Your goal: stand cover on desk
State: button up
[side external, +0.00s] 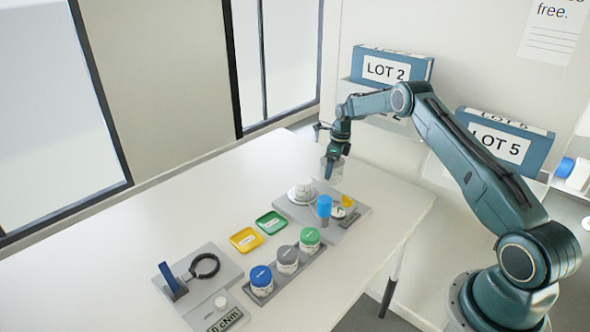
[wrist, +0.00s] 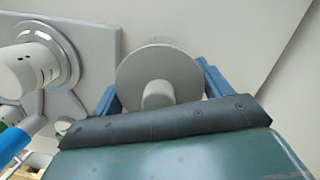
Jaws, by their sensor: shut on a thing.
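The cover (wrist: 160,72) is a grey round piece with a small knob, seen in the wrist view between the two blue fingers. My gripper (wrist: 160,88) is shut on it. In the side view my gripper (side external: 331,172) points down near the far right part of the white desk (side external: 120,225). The cover (side external: 327,165) shows there as a pale grey shape at the fingers. It appears to be above the desk, beyond the grey station plate; the exact gap under it cannot be told.
A white round device (side external: 302,191) stands on a grey plate (side external: 283,203) near my gripper, with a blue-capped item (side external: 324,206) beside it. Yellow (side external: 245,240) and green (side external: 270,222) trays and several lidded jars (side external: 287,260) are nearer. The desk's left side is clear.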

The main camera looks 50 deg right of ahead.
jog(key=shift+f, duration=0.1)
jog(key=o, duration=1)
jog(key=shift+s+d+r, duration=0.1)
jog(key=shift+s+r, duration=0.1)
jog(key=shift+r, duration=1.05)
jog(key=shift+s+d+r, duration=0.1)
jog(key=shift+s+r, duration=0.05)
jog(key=shift+r, duration=1.15)
jog(key=shift+s+r, duration=0.2)
jog(key=shift+r, duration=1.05)
